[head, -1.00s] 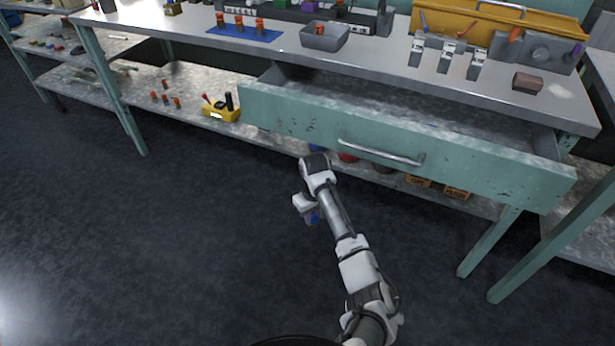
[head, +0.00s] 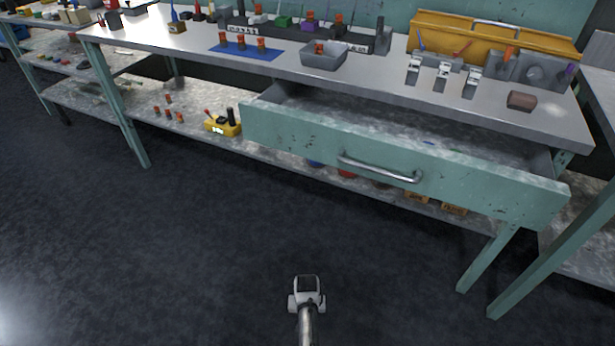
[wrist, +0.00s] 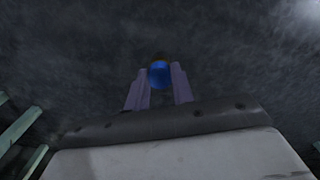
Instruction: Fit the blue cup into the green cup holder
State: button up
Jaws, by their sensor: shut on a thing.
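The blue cup (wrist: 159,73) is between the two fingers of my gripper (wrist: 160,78) in the wrist view, with dark floor beyond it. My gripper is shut on it, and only part of the cup shows. In the head view the end of my arm is low in the middle, over open floor in front of the bench; the fingers and cup are hidden there. A small green block (head: 283,22) sits in the dark rack at the back of the bench top. I cannot tell whether it is the green cup holder.
The teal drawer (head: 400,165) is pulled open and juts out in front of the bench. A grey bin (head: 324,55), a blue mat (head: 246,50) with orange-topped pieces and a brown block (head: 521,100) are on the bench top. A yellow caddy (head: 222,124) is on the lower shelf.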

aim_at(283, 22)
jog(key=i+j+z, duration=0.1)
jog(key=j+z, duration=0.15)
jog(key=z, duration=0.15)
jog(key=j+z, duration=0.25)
jog(key=z, duration=0.15)
jog(key=j+z, duration=0.4)
jog(key=j, duration=0.45)
jog(key=j+z, duration=0.1)
jog(key=j, duration=0.5)
jog(key=k+j+z, duration=0.15)
jog(key=j, duration=0.45)
jog(key=j+z, duration=0.1)
jog(key=j, duration=0.5)
jog(key=k+j, duration=0.1)
jog(key=j, duration=0.35)
jog(key=k+j, duration=0.1)
jog(key=j, duration=0.35)
jog(key=k+j, duration=0.1)
jog(key=j, duration=0.3)
jog(key=k+j, duration=0.1)
jog(key=j, duration=0.35)
jog(key=i+z, duration=0.05)
